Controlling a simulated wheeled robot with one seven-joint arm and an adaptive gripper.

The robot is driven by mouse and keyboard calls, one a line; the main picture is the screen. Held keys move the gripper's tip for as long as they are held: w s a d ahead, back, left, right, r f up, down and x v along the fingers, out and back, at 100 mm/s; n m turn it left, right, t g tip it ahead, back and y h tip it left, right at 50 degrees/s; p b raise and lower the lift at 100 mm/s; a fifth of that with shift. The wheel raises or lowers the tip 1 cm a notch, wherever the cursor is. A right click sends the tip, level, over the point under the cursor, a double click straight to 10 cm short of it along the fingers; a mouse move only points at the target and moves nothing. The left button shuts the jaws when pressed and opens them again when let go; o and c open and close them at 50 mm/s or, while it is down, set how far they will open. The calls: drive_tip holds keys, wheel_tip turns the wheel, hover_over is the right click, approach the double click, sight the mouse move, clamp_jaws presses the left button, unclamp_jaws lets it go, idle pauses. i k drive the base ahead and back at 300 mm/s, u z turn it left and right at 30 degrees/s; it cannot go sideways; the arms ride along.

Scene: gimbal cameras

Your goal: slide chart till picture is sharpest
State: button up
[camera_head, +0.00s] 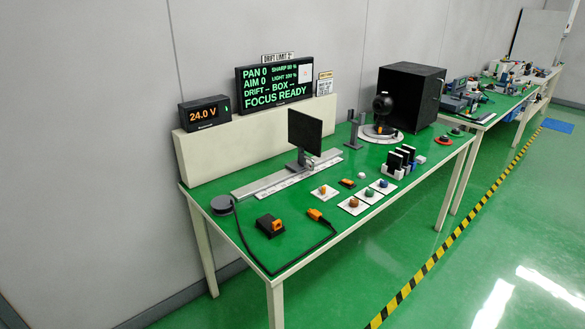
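The chart looks to be the dark upright panel (305,131) on a stand, seen from its back or edge, so its face is hidden. Its foot sits on a pale grey rail (258,187) with a scale strip along the front. A round black gimbal camera (382,104) stands on a pale round base to the right, in front of a black box (411,92). The status display (275,82) reads PAN 0, AIM 0, a SHARP percentage too small to read surely, LIGHT, DRIFT --, BOX -- and FOCUS READY. My gripper is not in view.
A 24.0 V readout (205,113) stands on the back ledge. An orange plug (315,214) with a black cable, an orange-topped socket box (270,224), coloured knobs on cards (354,206) and black blocks in a white rack (399,162) occupy the table front. Floor in front is clear.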

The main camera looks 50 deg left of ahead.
sight(305, 132)
drive_tip(key=k, duration=0.2)
drive_tip(key=u, duration=0.8)
